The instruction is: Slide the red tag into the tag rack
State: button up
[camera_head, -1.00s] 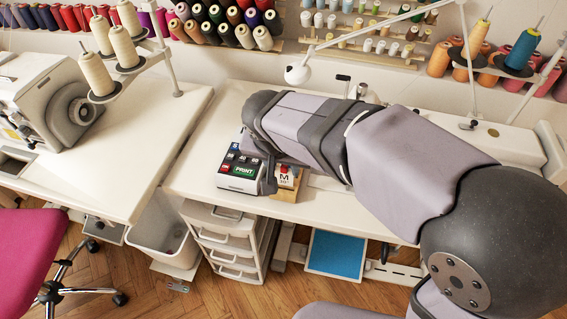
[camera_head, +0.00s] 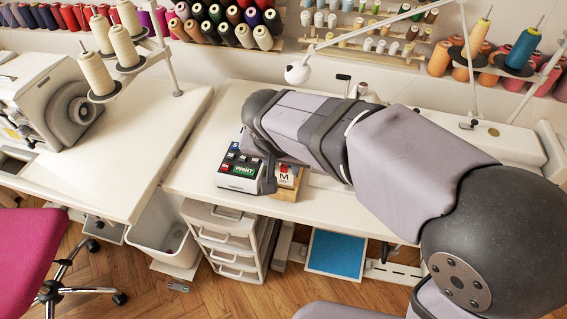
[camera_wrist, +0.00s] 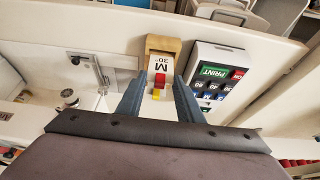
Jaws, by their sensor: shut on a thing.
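The wooden tag rack (camera_wrist: 163,43) lies ahead of my fingertips in the wrist view, with a white face printed "M 30". In the head view the rack (camera_head: 288,193) stands near the table's front edge, partly behind my wrist. The red tag (camera_wrist: 160,79) shows between my two fingers, at the near end of the white face, with a yellow piece just below it. My gripper (camera_wrist: 159,74) is shut on the tag; the exact contact is hard to see. I cannot tell how far the tag sits in the rack.
A label printer (camera_wrist: 213,73) with a green PRINT key stands close to the right of the rack in the wrist view. The white table (camera_head: 330,205) is bare along its front edge. A lamp (camera_head: 297,74) and thread racks stand behind my arm.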

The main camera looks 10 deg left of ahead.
aim_at(284, 176)
jog(key=shift+f+b, duration=1.4)
jog(key=shift+f, duration=0.25)
jog(key=o, duration=1.1)
jog(key=shift+c, duration=0.2)
jog(key=v, duration=0.7)
jog(key=shift+r, duration=0.2)
jog(key=shift+s, duration=0.1)
